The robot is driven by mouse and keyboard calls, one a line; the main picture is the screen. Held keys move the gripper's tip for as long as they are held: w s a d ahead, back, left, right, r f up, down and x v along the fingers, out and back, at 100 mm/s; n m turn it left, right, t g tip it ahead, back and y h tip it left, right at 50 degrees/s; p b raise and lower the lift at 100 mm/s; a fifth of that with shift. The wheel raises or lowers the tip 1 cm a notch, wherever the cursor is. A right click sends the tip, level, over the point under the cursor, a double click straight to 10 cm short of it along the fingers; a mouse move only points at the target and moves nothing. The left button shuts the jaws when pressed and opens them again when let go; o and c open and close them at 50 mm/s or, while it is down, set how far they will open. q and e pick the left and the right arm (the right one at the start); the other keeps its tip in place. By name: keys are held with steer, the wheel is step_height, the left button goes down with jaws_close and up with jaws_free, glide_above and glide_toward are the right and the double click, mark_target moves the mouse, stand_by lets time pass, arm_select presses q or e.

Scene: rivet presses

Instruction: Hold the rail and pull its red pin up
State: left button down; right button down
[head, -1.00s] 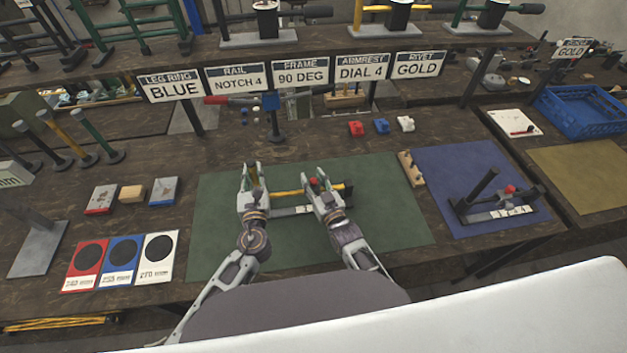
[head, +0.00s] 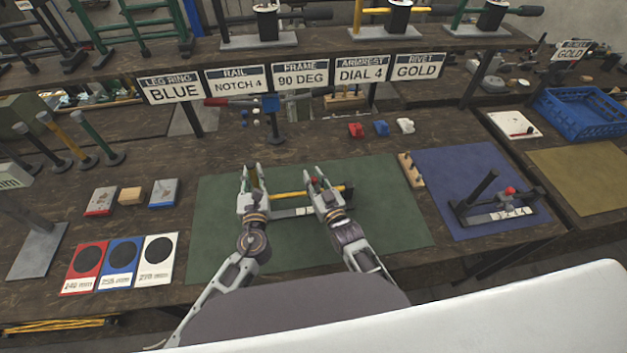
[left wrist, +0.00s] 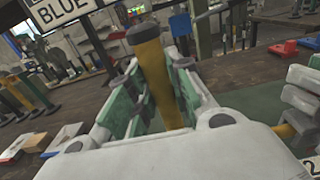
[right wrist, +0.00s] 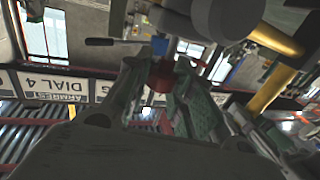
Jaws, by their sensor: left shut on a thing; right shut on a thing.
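The rail lies on the green mat (head: 385,205); its yellow bar (head: 288,194) runs between my two grippers, with a pale marked strip below. My left gripper (head: 250,180) is shut on a yellow post of the rail, which stands between its fingers with a dark cap on top in the left wrist view (left wrist: 150,75). My right gripper (head: 318,184) is at the rail's right part, shut on the red pin (head: 313,180). The red pin also shows between the fingers in the right wrist view (right wrist: 160,82). The pin's lower end is hidden.
A similar dark fixture with a red knob (head: 510,191) stands on the blue mat (head: 450,165) to the right. A small wooden block with pegs (head: 411,170) lies between the mats. Red, blue and white cards (head: 120,257) lie left. Signs hang above; one reads RAIL NOTCH 4 (head: 237,82).

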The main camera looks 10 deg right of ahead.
steer(key=shift+r, duration=0.15)
steer(key=c, duration=1.2)
jaws_free()
steer(key=shift+s, duration=0.15)
steer(key=shift+v, duration=5.8)
